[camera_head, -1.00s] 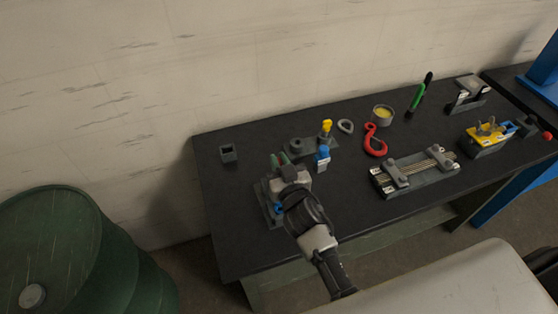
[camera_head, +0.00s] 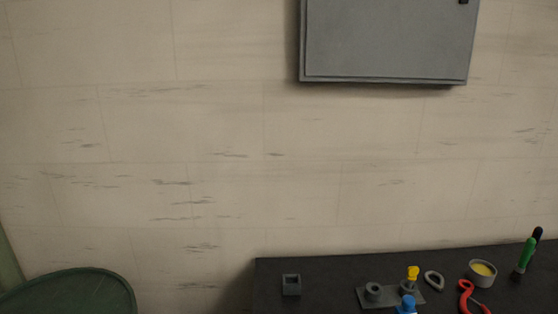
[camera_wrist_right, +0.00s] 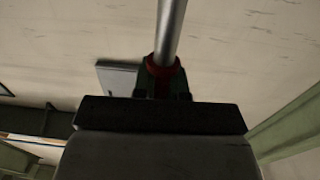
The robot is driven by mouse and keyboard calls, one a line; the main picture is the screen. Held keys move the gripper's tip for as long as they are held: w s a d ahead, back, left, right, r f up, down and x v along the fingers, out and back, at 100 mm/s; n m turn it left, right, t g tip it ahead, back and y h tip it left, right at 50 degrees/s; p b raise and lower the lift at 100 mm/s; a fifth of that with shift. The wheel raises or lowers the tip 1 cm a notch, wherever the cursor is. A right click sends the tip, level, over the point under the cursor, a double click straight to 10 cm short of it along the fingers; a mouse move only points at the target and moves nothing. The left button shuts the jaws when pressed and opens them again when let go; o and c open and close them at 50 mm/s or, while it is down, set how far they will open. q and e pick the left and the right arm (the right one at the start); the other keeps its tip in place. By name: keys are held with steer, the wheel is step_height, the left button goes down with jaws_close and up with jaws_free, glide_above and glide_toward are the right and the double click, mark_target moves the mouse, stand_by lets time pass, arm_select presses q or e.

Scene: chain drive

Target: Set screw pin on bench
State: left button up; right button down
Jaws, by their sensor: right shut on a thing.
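In the right wrist view my right gripper (camera_wrist_right: 163,86) is shut on a round grey metal rod with a red collar, which looks like the screw pin (camera_wrist_right: 171,30). The red collar sits between the fingertips and the rod stands out beyond them. The wall is behind it, and no bench surface shows near it in that view. In the head view the bench (camera_head: 325,280) shows only its far strip at the bottom right. Neither gripper is in the head view, and my left gripper shows in no current view.
On the bench are a square grey socket (camera_head: 291,285), a grey plate (camera_head: 372,297) with yellow and blue pieces, a grey ring (camera_head: 434,281), a red hook (camera_head: 465,297), a yellow-filled cup (camera_head: 482,273) and a green marker (camera_head: 527,252). A grey cabinet (camera_head: 390,40) hangs above. A green drum (camera_head: 70,293) stands left.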

steer(key=shift+s+f, duration=0.3)
steer(key=shift+s, duration=0.15)
steer(key=shift+s+d+r, duration=0.15)
arm_select(q)
steer(key=shift+f, duration=0.55)
arm_select(e)
steer(key=shift+r, duration=0.1)
arm_select(q)
steer(key=shift+o, duration=0.5)
arm_select(e)
steer(key=w+a+r+n+g+y, duration=0.4)
steer(key=a+r+n+y, duration=0.4)
steer(key=a+y, duration=0.3)
steer(key=shift+a+r+y, duration=0.3)
steer(key=shift+a+r, duration=0.6)
steer(key=shift+a, duration=0.15)
